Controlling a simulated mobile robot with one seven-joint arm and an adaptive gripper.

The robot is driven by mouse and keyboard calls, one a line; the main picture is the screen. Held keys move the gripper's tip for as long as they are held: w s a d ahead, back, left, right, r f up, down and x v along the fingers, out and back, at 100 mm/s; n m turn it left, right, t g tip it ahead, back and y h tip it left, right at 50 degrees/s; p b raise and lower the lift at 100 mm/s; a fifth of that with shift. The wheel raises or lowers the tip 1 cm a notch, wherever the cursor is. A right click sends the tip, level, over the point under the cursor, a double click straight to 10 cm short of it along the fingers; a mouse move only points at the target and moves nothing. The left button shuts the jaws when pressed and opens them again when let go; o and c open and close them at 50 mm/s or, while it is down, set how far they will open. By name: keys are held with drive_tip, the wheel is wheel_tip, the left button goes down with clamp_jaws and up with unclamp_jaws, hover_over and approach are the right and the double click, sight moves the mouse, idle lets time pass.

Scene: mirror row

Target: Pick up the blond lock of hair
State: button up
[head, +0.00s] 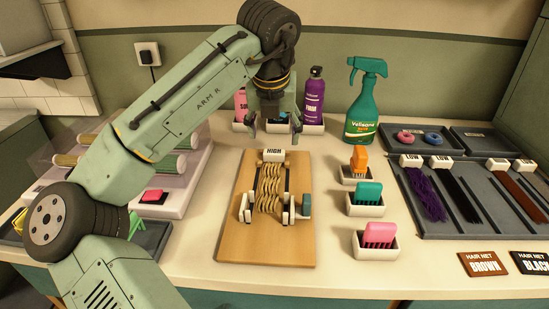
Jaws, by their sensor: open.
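A blond, wavy, ridged bundle (270,188), which looks like the blond lock of hair, lies lengthwise on a wooden board (287,248) in the middle of the counter. White and dark fittings flank it, and a white block marked HIGH (274,155) stands at its far end. My gripper (275,129) is open, fingers pointing down, above and beyond the far end of the board. Nothing shows between its fingers. My gripper is apart from the bundle.
White holders with orange, teal and pink combs (375,234) stand right of the board. A green spray bottle (367,105) and purple bottle (314,95) stand behind. A dark tray (443,225) at right holds purple, black and brown locks. The front counter is mostly clear.

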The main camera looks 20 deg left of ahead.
sight(274, 150)
drive_tip(key=shift+p+x, duration=0.5)
drive_tip(key=shift+x, duration=2.6)
drive_tip(key=shift+s, duration=0.15)
drive_tip(key=shift+c, duration=0.4)
drive_tip(key=c, duration=1.2)
